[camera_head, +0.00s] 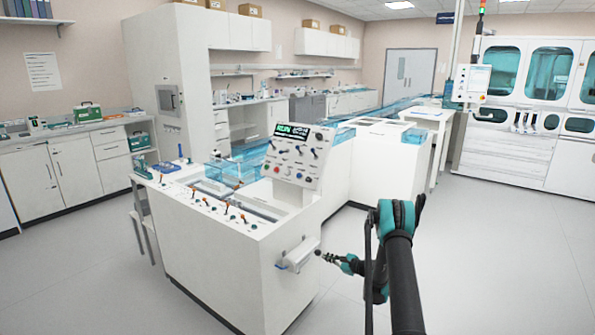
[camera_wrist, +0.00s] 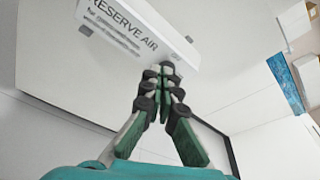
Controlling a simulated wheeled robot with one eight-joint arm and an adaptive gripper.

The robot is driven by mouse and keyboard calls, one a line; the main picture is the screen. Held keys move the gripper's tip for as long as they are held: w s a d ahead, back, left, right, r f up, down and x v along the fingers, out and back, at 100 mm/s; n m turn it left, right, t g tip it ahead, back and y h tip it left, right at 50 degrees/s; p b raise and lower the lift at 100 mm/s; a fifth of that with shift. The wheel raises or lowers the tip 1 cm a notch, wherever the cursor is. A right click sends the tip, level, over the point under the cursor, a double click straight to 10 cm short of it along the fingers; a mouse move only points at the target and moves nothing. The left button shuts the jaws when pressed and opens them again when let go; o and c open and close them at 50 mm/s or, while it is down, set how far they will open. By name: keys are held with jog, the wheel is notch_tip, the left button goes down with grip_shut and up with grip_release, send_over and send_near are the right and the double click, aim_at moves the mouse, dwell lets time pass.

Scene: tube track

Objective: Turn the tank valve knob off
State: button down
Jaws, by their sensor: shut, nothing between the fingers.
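No tank valve knob can be made out clearly in either view. A white unit labelled "RESERVE AIR" (camera_wrist: 128,28) shows at the top of the wrist view; it looks like the white projecting box (camera_head: 299,254) on the end wall of the white console. My gripper (camera_head: 319,253) is just right of this box in the head view. In the wrist view my gripper (camera_wrist: 166,67) has its fingertips together, with nothing visible between them. The tips overlap the lower right end of the labelled unit. I cannot tell whether they touch it.
The white console (camera_head: 212,262) carries several small levers and a tilted control panel (camera_head: 298,155) with a green display. Blue-covered track (camera_head: 412,104) runs towards the back. The grey floor (camera_head: 490,250) at the right is clear.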

aim_at(318, 252)
jog(key=shift+v, duration=0.85)
jog(key=shift+d+f, duration=0.1)
jog(key=shift+f, duration=0.1)
jog(key=shift+w+a+r, duration=0.15)
jog(key=shift+w+a, duration=0.4)
jog(key=shift+w, duration=0.4)
jog(key=shift+w+a+r, duration=0.2)
jog(key=shift+w+a, duration=0.35)
jog(key=shift+w, duration=0.4)
jog(key=shift+w+a+r, duration=0.15)
jog(key=shift+w+a, duration=0.4)
jog(key=shift+w, duration=0.4)
jog(key=shift+f, duration=0.2)
jog(key=shift+s+a+f, duration=0.3)
jog(key=shift+s+a, duration=0.1)
jog(key=shift+s, duration=0.15)
jog(key=shift+s+a+f, duration=0.15)
jog(key=shift+s+f, duration=0.1)
jog(key=shift+f, duration=0.05)
